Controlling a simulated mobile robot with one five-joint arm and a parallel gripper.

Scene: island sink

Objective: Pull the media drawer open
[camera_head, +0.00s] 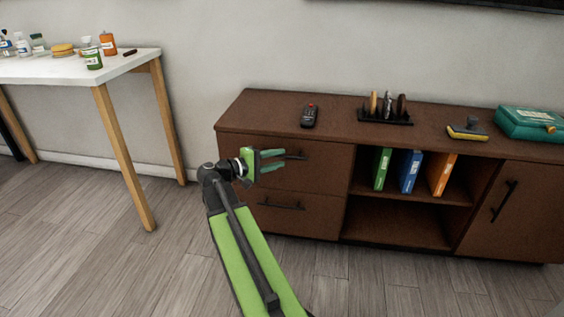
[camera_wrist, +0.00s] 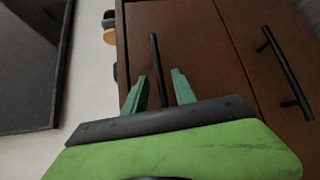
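The brown media cabinet (camera_head: 235,121) stands against the wall. Its upper left drawer (camera_head: 325,176) looks shut and has a black bar handle (camera_head: 297,156); the drawer front also shows in the wrist view (camera_wrist: 205,50). My gripper (camera_head: 284,160) is at this drawer front, with its two green fingers spread apart. In the wrist view, the handle (camera_wrist: 155,58) runs between the open fingers (camera_wrist: 158,82), with gaps on both sides. The lower drawer (camera_head: 320,215) looks shut, and its handle (camera_head: 281,206) also shows in the wrist view (camera_wrist: 287,72).
A remote (camera_head: 309,116), a black rack (camera_head: 385,117), a yellow-grey tool (camera_head: 467,130) and a teal case (camera_head: 530,124) are on the cabinet top. Several books stand in the open shelf (camera_head: 408,222). A white table (camera_head: 50,71) with bottles is at left. The floor (camera_head: 130,265) in front is clear.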

